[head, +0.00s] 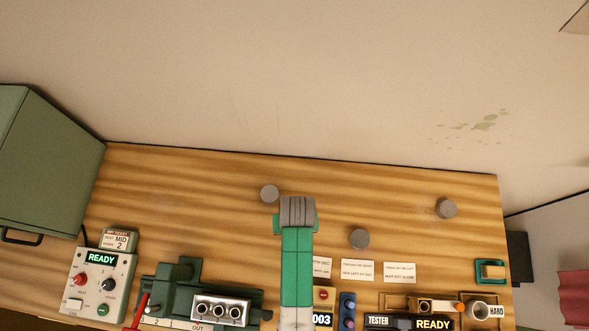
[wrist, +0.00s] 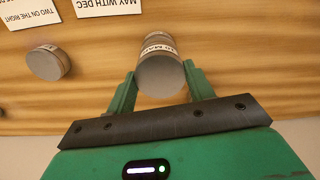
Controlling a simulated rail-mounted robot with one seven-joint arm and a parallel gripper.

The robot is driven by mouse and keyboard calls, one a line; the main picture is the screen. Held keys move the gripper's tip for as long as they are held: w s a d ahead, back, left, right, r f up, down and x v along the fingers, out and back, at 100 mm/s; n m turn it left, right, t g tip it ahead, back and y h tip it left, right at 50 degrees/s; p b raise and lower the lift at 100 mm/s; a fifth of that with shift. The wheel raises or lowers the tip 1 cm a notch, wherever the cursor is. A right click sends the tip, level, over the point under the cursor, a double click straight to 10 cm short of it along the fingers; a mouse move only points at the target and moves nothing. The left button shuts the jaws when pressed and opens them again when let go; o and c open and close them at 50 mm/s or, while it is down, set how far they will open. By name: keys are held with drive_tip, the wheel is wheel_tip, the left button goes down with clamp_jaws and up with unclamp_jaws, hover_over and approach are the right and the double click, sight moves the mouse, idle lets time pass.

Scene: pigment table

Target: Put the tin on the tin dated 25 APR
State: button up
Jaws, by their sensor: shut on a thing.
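My gripper (wrist: 159,78) is shut on a grey round tin (wrist: 161,77) in the wrist view, one green finger on each side. A white label with dark print shows along the tin's far edge, too small and turned to read surely. In the head view my gripper (head: 297,212) hides this tin. Other grey tins stand apart on the table: one (head: 269,193) just left of my gripper, one (head: 360,238) to the right, one (head: 447,208) farther right. A tin also shows at the left in the wrist view (wrist: 46,63). No date is readable on these.
White cards (head: 358,270) lie along the front, some reading MAY WITH DEC and TWO ON THE RIGHT. A green machine (head: 175,290), a READY control box (head: 103,280) and a tester (head: 410,321) line the front edge. The wooden table (head: 200,190) is mostly clear at the back.

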drive_tip(key=shift+f, duration=0.15)
drive_tip(key=o, duration=1)
wheel_tip(320, 180, up, 12)
drive_tip(key=shift+d+r+p, duration=0.15)
drive_tip(key=shift+r+p, duration=0.05)
drive_tip(key=shift+p, duration=0.2)
